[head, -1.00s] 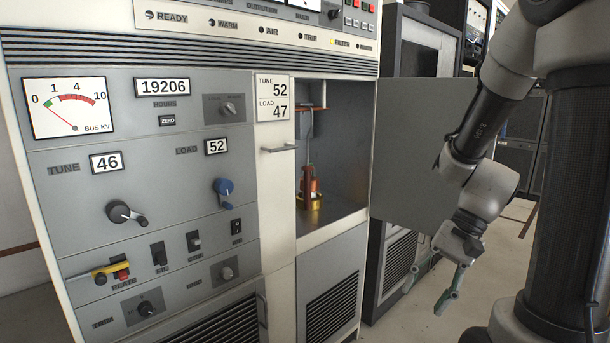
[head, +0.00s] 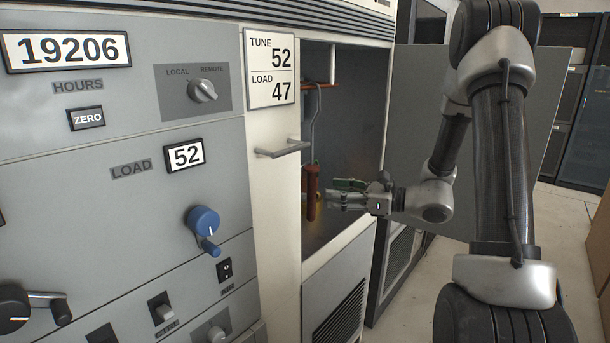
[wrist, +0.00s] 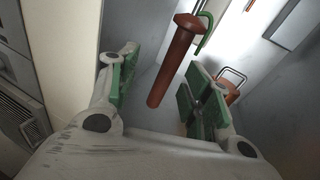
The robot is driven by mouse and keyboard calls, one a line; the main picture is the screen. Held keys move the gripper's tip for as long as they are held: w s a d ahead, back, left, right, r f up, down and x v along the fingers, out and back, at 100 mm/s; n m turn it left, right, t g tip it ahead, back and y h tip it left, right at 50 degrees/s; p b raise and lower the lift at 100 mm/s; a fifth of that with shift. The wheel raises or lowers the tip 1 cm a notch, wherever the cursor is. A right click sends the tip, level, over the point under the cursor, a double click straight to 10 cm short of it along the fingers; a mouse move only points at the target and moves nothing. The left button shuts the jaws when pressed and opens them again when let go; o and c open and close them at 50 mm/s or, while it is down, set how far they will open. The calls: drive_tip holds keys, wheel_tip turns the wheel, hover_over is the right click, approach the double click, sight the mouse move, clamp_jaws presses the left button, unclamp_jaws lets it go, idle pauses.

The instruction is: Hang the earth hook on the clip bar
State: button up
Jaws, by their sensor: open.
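The earth hook's red-brown handle (head: 312,191) hangs upright in the open cabinet compartment. A thin grey rod (head: 315,118) runs up from it toward an orange bar (head: 322,85); I cannot tell how its top sits there. My gripper (head: 345,195) reaches in from the right, level with the handle. In the wrist view the handle (wrist: 177,62) stands between the two open, green-padded fingers (wrist: 155,95), not visibly gripped. A short grey bar (head: 284,149) sticks out from the white post left of the opening. I cannot tell which bar is the clip bar.
Compartment walls surround my gripper; the white post (head: 270,195) edges its left. A grey panel (head: 410,120) stands open on the right, behind my arm. An orange-red object with a wire loop (wrist: 232,88) lies beyond the right finger. Knobs (head: 203,222) stick out at left.

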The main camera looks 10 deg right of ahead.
sight(312, 182)
drive_tip(key=shift+w+a+r+m+t, duration=0.15)
drive_tip(key=shift+w+r+m+t, duration=0.2)
drive_tip(key=shift+w+r, duration=0.2)
drive_tip(key=shift+w+a+r+m+t, duration=0.15)
drive_tip(key=shift+w+r+m+t, duration=0.1)
drive_tip(key=shift+w+r+m, duration=0.2)
drive_tip(key=x, duration=0.4)
drive_tip(key=f+x, duration=0.1)
drive_tip(key=x, duration=0.2)
drive_tip(key=shift+w+d, duration=0.25)
clamp_jaws()
